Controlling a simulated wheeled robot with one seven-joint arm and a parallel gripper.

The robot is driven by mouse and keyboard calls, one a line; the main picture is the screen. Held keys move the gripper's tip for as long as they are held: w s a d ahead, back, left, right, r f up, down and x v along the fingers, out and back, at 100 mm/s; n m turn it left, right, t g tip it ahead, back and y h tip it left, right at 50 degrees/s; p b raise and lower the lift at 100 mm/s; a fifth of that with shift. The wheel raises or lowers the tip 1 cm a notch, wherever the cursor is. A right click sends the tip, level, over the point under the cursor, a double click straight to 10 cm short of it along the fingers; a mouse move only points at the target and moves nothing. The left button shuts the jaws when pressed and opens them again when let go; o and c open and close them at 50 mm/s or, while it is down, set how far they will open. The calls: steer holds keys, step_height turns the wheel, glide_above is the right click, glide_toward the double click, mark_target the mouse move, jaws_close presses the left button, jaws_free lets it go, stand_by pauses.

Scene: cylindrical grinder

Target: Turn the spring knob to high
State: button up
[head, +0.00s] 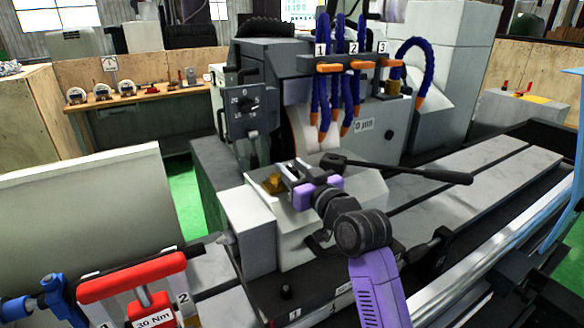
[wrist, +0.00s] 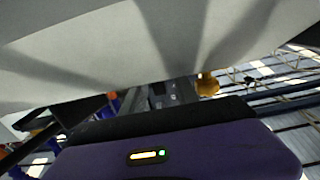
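My gripper (head: 287,170), with its purple body, is over the light grey block (head: 245,215) in front of the grinding wheel. Its fingers point up and left, near a small brass-coloured part (head: 273,183) on top of the block. In the wrist view the fingers (wrist: 172,93) lie mid-frame, and a brass-coloured part (wrist: 207,84) is just right of them. Whether the fingers touch it, and their gap, cannot be made out. I cannot tell if this part is the spring knob; no high or low marking is legible.
A black lever (head: 405,170) extends right, close to my gripper. Blue hoses (head: 322,95) hang behind it. A dial panel (head: 248,110) is behind left. A red-handled 30 Nm tool (head: 132,278) is at front left. A pale surface (wrist: 150,45) fills the upper wrist view.

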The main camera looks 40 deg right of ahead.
steer(key=shift+c, duration=0.5)
jaws_close()
